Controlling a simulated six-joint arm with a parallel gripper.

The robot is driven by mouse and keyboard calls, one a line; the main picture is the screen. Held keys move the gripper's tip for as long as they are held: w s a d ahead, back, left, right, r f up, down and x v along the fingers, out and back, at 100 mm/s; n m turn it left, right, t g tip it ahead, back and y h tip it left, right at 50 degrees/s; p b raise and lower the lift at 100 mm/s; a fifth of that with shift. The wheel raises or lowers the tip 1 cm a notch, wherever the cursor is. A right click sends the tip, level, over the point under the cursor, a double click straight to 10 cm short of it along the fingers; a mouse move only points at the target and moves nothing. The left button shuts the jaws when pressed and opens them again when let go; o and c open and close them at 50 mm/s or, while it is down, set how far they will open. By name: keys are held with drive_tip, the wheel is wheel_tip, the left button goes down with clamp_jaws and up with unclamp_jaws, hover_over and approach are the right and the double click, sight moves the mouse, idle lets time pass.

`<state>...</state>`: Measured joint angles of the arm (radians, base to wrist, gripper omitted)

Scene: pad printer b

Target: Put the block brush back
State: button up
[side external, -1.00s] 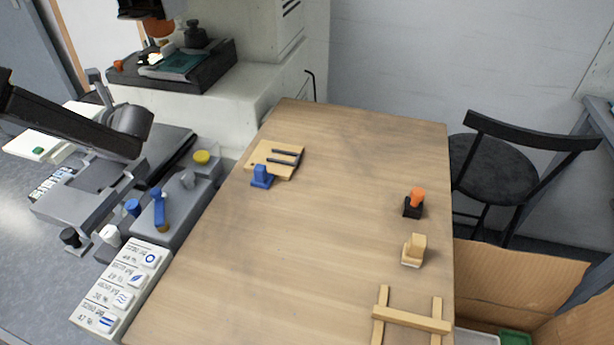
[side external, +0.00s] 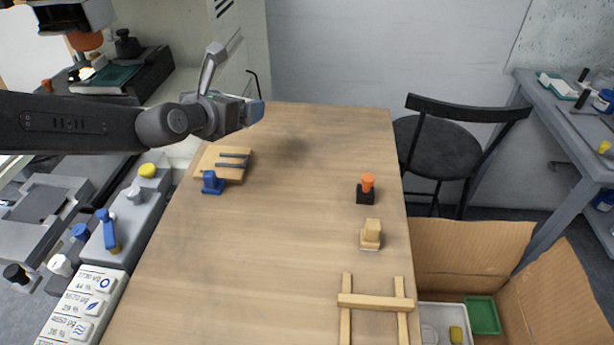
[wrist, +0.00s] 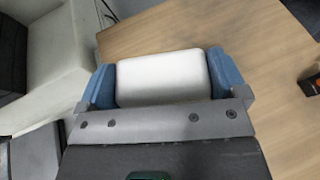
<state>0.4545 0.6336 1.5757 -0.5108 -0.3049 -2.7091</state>
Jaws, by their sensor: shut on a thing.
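My gripper (side external: 252,112) is raised above the far left part of the wooden table. In the wrist view its two blue fingers (wrist: 163,80) are shut on a white block with rounded corners (wrist: 162,76). This held block is hidden behind the fingers in the side view, and I cannot tell for sure that it is the block brush. A wooden board with two dark bars (side external: 232,162) lies on the table below and left of my gripper. A pale wooden block with an upright grip (side external: 371,234) stands at the table's right side.
A blue block (side external: 212,184) stands by the board. A black block with an orange knob (side external: 367,190) is at the right, and a wooden frame (side external: 375,302) is at the front. A cardboard box (side external: 470,240) adjoins the right edge. The table's middle is clear.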

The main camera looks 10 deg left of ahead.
drive_tip(key=shift+s+d+f+m+h, duration=0.1)
drive_tip(key=shift+s+d+m+h, duration=0.2)
drive_tip(key=shift+d, duration=0.3)
drive_tip(key=shift+s+d+f+m+h, duration=0.1)
drive_tip(key=shift+s+d+m+h, duration=0.15)
drive_tip(key=shift+d, duration=0.3)
drive_tip(key=shift+d+f, duration=0.15)
drive_tip(key=shift+d, duration=0.2)
hover_over(307, 179)
wheel_tip(307, 179, down, 7)
drive_tip(key=shift+r, duration=0.15)
drive_tip(key=shift+f, duration=2)
drive_tip(key=shift+f, duration=0.15)
drive_tip(key=o, duration=0.7)
